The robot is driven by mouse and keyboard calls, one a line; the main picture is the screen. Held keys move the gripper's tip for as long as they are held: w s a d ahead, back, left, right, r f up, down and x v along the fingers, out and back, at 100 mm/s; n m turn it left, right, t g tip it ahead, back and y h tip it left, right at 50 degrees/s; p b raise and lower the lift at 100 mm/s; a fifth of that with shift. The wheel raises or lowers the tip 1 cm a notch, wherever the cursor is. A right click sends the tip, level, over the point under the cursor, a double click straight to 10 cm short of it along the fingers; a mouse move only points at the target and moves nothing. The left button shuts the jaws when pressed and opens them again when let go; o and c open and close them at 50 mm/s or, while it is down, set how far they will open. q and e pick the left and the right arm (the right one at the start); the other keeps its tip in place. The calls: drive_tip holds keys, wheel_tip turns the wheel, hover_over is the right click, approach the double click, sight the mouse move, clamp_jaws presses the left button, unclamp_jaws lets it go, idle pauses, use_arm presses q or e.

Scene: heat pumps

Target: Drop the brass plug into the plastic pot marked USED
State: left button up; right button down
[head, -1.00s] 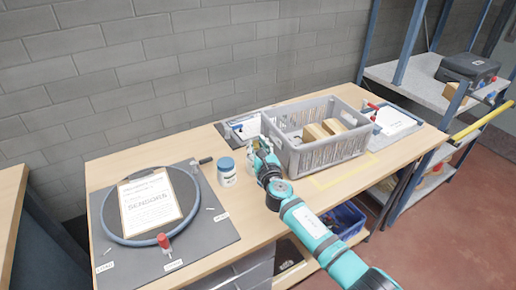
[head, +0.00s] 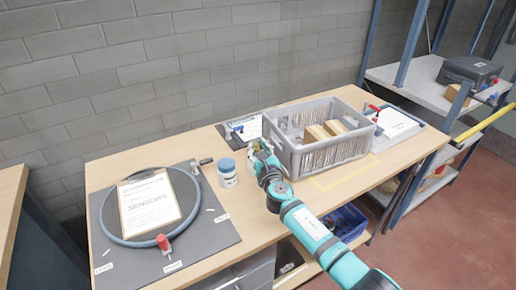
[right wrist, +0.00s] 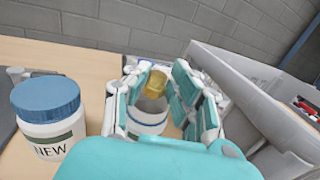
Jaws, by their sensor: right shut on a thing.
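My right gripper (head: 262,152) is over the bench, just left of the grey crate. In the right wrist view its fingers (right wrist: 162,92) are shut on the brass plug (right wrist: 155,82), a small yellow-gold piece. A white plastic pot with a blue band (right wrist: 148,118) shows behind and below the plug, between the fingers. Its marking is hidden, and I cannot tell whether the plug is above its mouth or partly inside. A second white pot with a blue lid (right wrist: 47,112), marked NEW, stands to the left; it also shows in the head view (head: 228,174). My left gripper is not in view.
The grey crate (head: 296,162) with cardboard boxes stands close to the right of my gripper. A dark mat (head: 222,236) with a hose ring and a clipboard (head: 150,205) lies at the left. The bench front between mat and arm is clear.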

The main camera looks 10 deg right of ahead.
drive_tip(key=shift+f, duration=0.2)
drive_tip(key=c, duration=1.1)
unclamp_jaws()
drive_tip(key=shift+o, duration=0.2)
